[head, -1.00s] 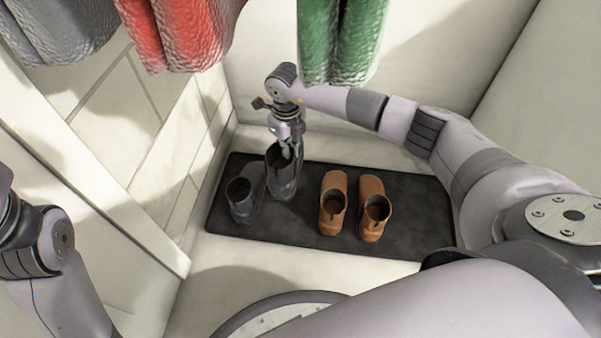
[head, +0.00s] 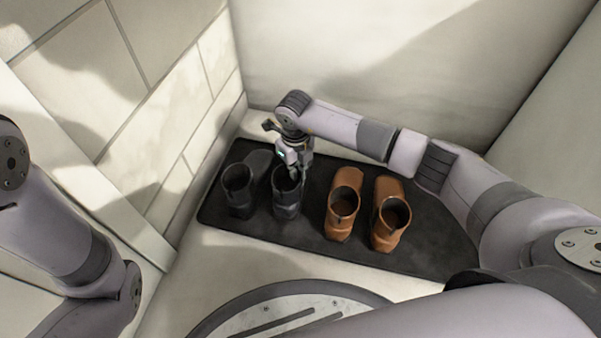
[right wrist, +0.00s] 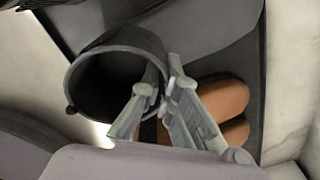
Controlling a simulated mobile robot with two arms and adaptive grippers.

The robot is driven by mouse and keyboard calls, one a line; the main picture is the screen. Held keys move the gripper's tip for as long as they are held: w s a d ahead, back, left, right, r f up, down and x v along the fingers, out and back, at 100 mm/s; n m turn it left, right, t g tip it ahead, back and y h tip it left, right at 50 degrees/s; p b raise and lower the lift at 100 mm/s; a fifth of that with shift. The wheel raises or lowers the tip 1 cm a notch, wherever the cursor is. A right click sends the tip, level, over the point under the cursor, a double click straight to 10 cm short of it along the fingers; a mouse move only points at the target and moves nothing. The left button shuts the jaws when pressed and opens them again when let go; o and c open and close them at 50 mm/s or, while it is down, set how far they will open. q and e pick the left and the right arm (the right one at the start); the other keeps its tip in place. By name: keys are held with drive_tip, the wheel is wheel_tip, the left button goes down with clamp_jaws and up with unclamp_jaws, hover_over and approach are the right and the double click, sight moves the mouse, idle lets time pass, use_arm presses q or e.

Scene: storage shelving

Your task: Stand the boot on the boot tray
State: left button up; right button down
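A dark grey boot (head: 286,203) is upright at the left part of the black boot tray (head: 275,232), beside a matching dark boot (head: 238,197). Whether its sole touches the tray is hard to tell. My right gripper (head: 298,172) is at its top rim. In the right wrist view, the right gripper (right wrist: 163,75) has one finger inside the opening of the boot (right wrist: 98,45) and one outside, closed on its wall. My left gripper is out of view; only my left arm shows at the left edge.
Two brown boots (head: 343,208) stand on the tray to the right of the dark pair. They also show behind the fingers in the right wrist view (right wrist: 222,100). A tiled wall (head: 150,90) is close on the left and a plain wall behind. The tray's right end is bare.

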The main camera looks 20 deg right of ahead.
drive_tip(key=shift+w+f, duration=0.1)
drive_tip(key=shift+f, duration=0.15)
drive_tip(key=shift+r, duration=0.15)
drive_tip(key=c, duration=2.3)
unclamp_jaws()
drive_tip(key=shift+f, duration=0.2)
drive_tip(key=o, duration=0.5)
